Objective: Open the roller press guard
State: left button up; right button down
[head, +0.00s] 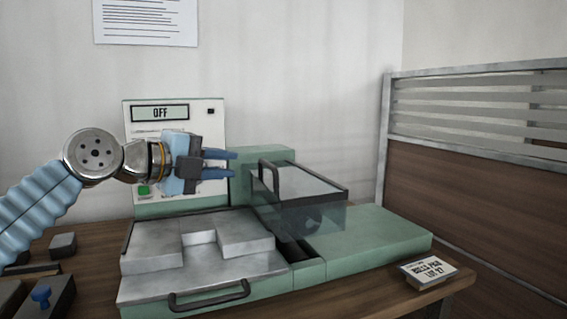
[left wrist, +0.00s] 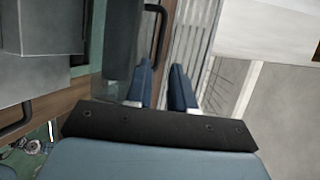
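The roller press guard (head: 318,213) is a clear, smoky box with a dark top frame, standing over the middle of the green press. It appears lowered. Its dark bar handle (head: 264,174) is on the left side; it also shows in the left wrist view (left wrist: 160,32). My left gripper (head: 236,163) is open and empty, with its blue fingers pointing right toward the handle, a short way from it. In the left wrist view the fingertips (left wrist: 162,66) have a gap between them, and the handle lies beyond them. The rollers are mostly hidden. My right gripper is not in view.
A control panel (head: 178,112) reading OFF, with a green button, stands behind my left gripper. A grey metal tray bed (head: 150,287) with a front handle is at the left. A labelled card (head: 428,271) lies at the right. A partition (head: 470,185) stands at the far right.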

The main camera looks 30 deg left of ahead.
aim_at(265, 165)
pick_arm(q)
jog(key=p+x, duration=0.1)
jog(key=x, duration=1)
jog(key=shift+w+d, duration=0.25)
jog(key=shift+w, duration=0.05)
jog(key=shift+w+d+f+p, duration=0.1)
jog(key=shift+w+f+p, duration=0.1)
jog(key=shift+w+p, duration=0.3)
jog(key=shift+w, duration=0.1)
grip_shut()
